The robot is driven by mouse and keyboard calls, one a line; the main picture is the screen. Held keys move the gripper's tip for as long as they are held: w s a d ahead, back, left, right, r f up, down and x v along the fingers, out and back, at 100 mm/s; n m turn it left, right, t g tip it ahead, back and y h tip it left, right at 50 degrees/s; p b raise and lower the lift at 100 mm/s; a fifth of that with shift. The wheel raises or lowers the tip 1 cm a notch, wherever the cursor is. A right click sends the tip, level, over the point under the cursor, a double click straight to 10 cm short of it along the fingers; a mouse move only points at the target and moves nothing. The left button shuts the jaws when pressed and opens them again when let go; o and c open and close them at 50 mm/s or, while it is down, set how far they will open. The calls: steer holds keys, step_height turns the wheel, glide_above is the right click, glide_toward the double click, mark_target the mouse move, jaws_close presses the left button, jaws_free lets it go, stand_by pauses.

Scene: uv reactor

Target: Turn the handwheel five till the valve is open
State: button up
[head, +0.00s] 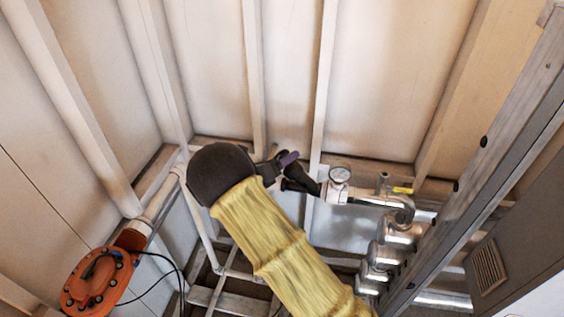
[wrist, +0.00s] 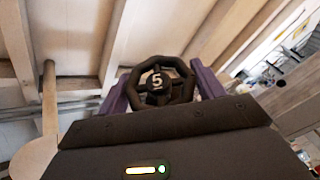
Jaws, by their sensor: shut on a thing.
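The handwheel five (wrist: 184,91) is a black spoked wheel with a white "5" on its hub, in the middle of the wrist view. My gripper (wrist: 158,88) has its two purple fingers on the left and right sides of the wheel and is shut on its rim. In the head view my gripper (head: 287,160) is at the end of my yellow-sleeved arm, beside a dark valve body (head: 300,180). There the wheel is mostly hidden by my gripper and wrist. I cannot tell how far the valve is turned.
An orange flanged part (head: 97,281) with a black cable is at the lower left. Wall beams stand behind.

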steer(key=n+y+b, duration=0.2)
steer(key=y+b, duration=0.1)
steer(key=b, duration=0.1)
steer(key=shift+f+n, duration=0.2)
steer(key=shift+n, duration=0.2)
steer(key=shift+a+r+n+y+b, duration=0.1)
steer(key=shift+n+y+b, duration=0.7)
steer(key=shift+y, duration=0.3)
steer(key=o, duration=0.9)
steer(key=b+v, duration=0.4)
steer(key=v, duration=1.3)
steer(key=shift+s+r+b, duration=0.1)
steer(key=shift+s+b, duration=0.15)
steer(key=shift+b, duration=0.1)
